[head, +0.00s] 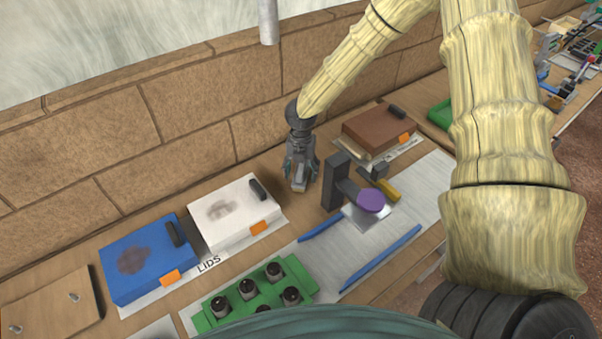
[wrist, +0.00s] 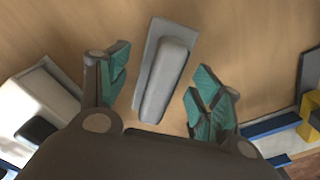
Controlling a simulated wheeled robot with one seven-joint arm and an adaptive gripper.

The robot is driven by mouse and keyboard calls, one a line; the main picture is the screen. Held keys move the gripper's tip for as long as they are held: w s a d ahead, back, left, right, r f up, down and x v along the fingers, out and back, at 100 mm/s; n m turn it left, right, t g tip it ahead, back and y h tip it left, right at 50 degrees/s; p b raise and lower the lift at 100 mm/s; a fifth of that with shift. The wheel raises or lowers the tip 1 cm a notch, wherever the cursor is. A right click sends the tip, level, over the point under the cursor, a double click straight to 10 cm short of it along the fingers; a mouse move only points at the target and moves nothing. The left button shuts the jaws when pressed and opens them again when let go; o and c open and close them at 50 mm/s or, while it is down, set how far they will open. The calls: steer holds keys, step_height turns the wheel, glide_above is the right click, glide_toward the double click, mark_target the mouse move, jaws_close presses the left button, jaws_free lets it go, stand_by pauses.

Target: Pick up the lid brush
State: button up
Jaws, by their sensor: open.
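A grey, long block with a rounded top on a thin darker grey base, which looks like the lid brush (wrist: 168,72), lies on the bare wooden table in the wrist view. My gripper (wrist: 160,66) is open, with one teal-padded finger on each side of the block. A gap shows on both sides, so neither finger touches it in this view. In the head view my gripper (head: 300,172) points down at the table between the white box and the dark upright stand. There the gripper mostly hides the brush.
The white box (head: 225,232) with a black handle and the blue box (head: 140,275) stand left of my gripper. The dark stand (head: 332,185) with a purple disc (head: 370,200) is close on the right. A brown box (head: 375,130) is behind it. A brick wall (head: 215,95) runs along the back.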

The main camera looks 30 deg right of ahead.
mark_target(301, 167)
steer(key=shift+f, duration=0.45)
steer(key=c, duration=1.2)
steer(key=shift+r, duration=0.15)
steer(key=shift+r+b, duration=1.1)
steer(key=shift+r, duration=3.75)
